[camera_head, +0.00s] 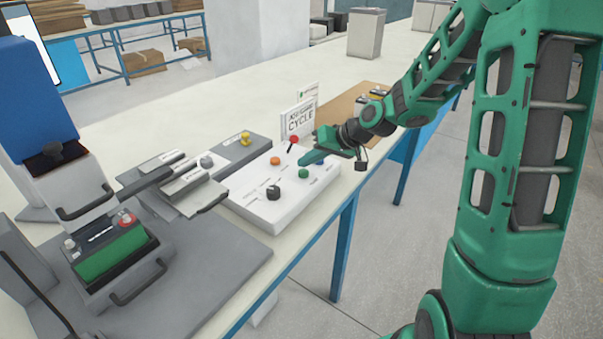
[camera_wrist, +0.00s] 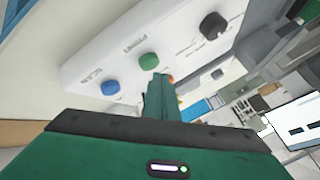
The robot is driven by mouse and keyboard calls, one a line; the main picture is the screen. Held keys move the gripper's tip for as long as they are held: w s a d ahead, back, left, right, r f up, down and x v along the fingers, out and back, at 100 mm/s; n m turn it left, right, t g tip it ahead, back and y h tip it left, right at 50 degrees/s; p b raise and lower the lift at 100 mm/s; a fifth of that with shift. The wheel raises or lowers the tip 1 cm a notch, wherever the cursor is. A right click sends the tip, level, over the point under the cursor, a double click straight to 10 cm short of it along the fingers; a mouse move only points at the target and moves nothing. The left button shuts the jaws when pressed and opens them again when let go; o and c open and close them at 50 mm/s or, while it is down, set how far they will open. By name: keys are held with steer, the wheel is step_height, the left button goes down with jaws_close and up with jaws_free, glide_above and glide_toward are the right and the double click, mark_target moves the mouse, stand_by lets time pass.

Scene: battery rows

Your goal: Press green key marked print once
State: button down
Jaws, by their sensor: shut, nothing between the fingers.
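The green key (camera_head: 303,173) is a round button on the white control box (camera_head: 258,207), at its front side. In the wrist view the green key (camera_wrist: 149,61) sits beside the printed word PRINT, between a blue key (camera_wrist: 110,87) marked SCAN and a black knob (camera_wrist: 212,25). My gripper (camera_head: 303,160) is shut and empty, over the box just behind the green key in the head view. In the wrist view my gripper's fingertips (camera_wrist: 160,78) show just below the green key. I cannot tell how high they are above the panel. The blue key is not visible in the head view.
The box also carries an orange button (camera_head: 275,160), the black knob (camera_head: 273,192) and a red-balled lever (camera_head: 293,140) close to my gripper. A CYCLE sign (camera_head: 299,118) stands behind. A grey machine (camera_head: 105,262) with a green block is at left.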

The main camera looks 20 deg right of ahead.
mark_target(308, 173)
steer(key=shift+f, duration=0.15)
steer(key=shift+f, duration=0.25)
steer(key=shift+f, duration=0.5)
stand_by(0.9)
steer(key=shift+r, duration=0.95)
steer(key=shift+r, duration=0.1)
steer(key=shift+r, duration=2.45)
